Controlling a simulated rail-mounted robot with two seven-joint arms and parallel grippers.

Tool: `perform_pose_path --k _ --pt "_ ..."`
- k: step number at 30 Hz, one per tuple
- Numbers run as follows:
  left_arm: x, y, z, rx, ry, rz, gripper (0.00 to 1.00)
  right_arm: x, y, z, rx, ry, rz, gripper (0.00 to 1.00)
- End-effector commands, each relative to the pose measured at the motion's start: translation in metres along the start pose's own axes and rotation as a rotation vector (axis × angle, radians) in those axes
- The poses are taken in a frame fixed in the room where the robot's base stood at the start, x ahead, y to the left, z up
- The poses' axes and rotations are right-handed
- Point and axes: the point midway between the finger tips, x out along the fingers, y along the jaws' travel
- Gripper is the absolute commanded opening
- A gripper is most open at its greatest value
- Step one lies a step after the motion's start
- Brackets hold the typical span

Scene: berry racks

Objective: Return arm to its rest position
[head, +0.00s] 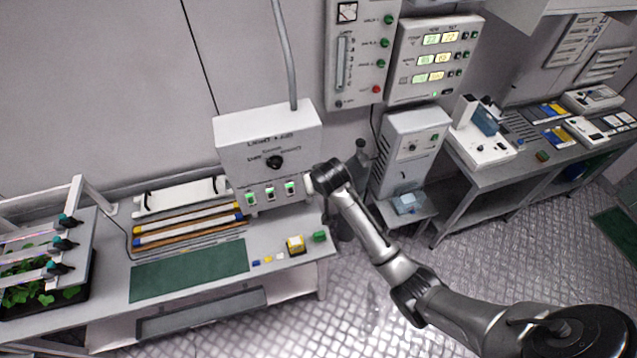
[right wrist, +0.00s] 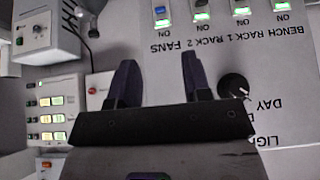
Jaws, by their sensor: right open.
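My right arm reaches up from the lower right in the head view. Its gripper (head: 311,184) is at the right side of the white light-control box (head: 266,138), in front of the right end of its switch row. In the right wrist view the two dark fingers (right wrist: 163,72) stand apart with nothing between them, and the box face is upside down behind them. Several lit green switches (right wrist: 201,12) show there, labelled BENCH, RACK 1, RACK 2 and FANS. A black dial (right wrist: 234,88) marked DAY is beside the right finger. My left gripper is not in view.
A plant rack (head: 45,262) stands left. A grey cabinet (head: 410,150) stands close right of the gripper. Open floor lies in front.

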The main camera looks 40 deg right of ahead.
Motion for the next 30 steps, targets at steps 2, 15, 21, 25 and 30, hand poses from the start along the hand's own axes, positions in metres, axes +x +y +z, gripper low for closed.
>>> perform_pose_path --k 2,15,21,25,30 --pt "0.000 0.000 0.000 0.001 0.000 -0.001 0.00 0.000 0.000 0.000 0.000 0.000 0.000 0.45" --pt "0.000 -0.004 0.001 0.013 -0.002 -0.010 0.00 0.000 0.001 0.002 -0.075 -0.011 0.003 0.45" --pt "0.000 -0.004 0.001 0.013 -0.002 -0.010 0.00 -0.053 -0.013 -0.020 -0.250 0.091 -0.026 0.45" --pt "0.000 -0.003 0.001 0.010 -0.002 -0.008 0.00 -0.102 -0.030 -0.028 -0.329 0.200 -0.062 0.45" --pt "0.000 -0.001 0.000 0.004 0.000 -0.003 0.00 -0.143 -0.045 0.016 -0.422 0.259 -0.111 0.45"
